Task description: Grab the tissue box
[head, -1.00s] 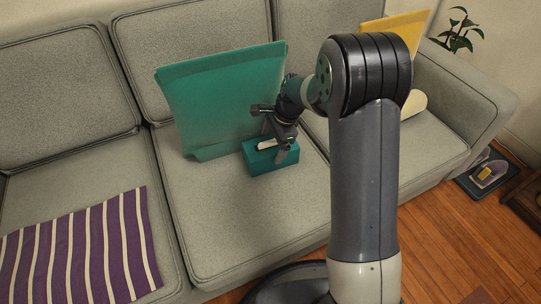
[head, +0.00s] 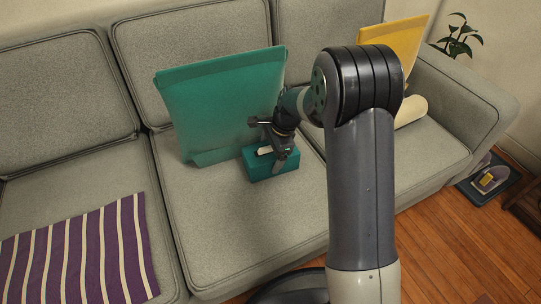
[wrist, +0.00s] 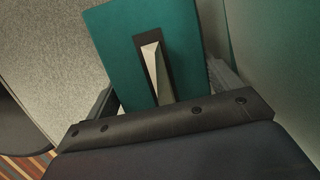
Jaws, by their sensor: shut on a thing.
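The tissue box (head: 257,175) is a teal block on the middle seat of the sofa, in front of a teal cushion. A pale tissue shows in the dark slot on its top. My gripper (head: 271,160) reaches down over the box from behind my arm and is shut on it. In the wrist view the box (wrist: 118,38) fills the space between the fingers of my gripper (wrist: 164,90), with the white tissue (wrist: 157,72) standing up in the slot. I cannot tell whether the box is clear of the seat. Its far side is hidden.
The teal cushion (head: 215,110) stands close behind the box. A striped purple blanket (head: 85,255) lies on the left seat. A yellow cushion (head: 402,38) and the sofa's armrest (head: 465,95) are at the right. An iron (head: 490,178) rests on the floor beyond.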

